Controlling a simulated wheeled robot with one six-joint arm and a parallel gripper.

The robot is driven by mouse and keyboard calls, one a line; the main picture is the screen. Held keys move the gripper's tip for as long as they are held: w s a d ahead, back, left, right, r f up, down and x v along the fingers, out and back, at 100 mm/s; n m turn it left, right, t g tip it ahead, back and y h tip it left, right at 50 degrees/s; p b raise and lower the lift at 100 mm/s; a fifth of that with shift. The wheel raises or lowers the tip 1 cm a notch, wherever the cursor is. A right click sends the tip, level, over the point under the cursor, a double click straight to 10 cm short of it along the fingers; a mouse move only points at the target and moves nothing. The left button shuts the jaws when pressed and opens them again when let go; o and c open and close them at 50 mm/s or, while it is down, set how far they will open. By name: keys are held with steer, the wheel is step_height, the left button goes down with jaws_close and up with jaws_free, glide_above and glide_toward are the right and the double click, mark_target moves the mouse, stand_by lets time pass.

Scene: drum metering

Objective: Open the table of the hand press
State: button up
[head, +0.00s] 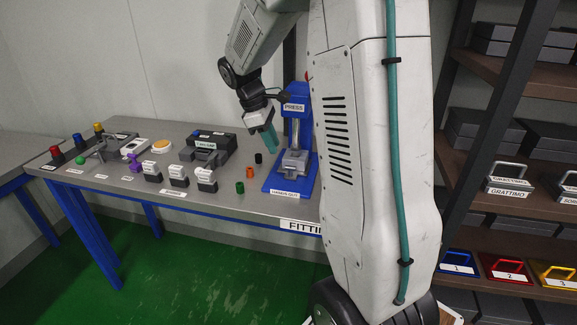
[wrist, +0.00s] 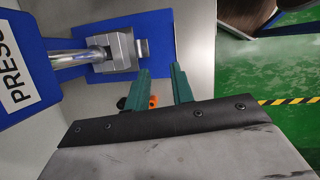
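The hand press (head: 297,135) is a blue stand with a sign reading PRESS, a silver column and a blue base on the grey fitting table. Its grey metal table block (head: 293,161) sits on the base, below the column. The press also shows in the wrist view, with its grey block (wrist: 118,52) at upper middle. My gripper (head: 271,138) hangs just left of the press, above the bench. In the wrist view its two teal fingers (wrist: 162,82) are apart with nothing between them. The fingertips are near the block but look apart from it.
Small black, orange and green cylinders (head: 249,173) stand left of the press base. White-topped blocks (head: 179,176) and a dark vise-like fixture (head: 207,149) stand further left. A dark shelf unit (head: 512,142) is at right. My arm hides the bench's right part.

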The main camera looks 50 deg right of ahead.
mark_target(294, 163)
steer(key=shift+n+g, duration=0.3)
steer(key=shift+n, duration=0.3)
steer(key=d+f, duration=0.2)
steer(key=f, duration=0.1)
steer(key=d+f, duration=0.2)
steer(key=f, duration=0.2)
steer(key=d+f, duration=0.2)
steer(key=f, duration=0.2)
steer(key=shift+s+d+f, duration=0.1)
steer(key=shift+d, duration=0.1)
jaws_close()
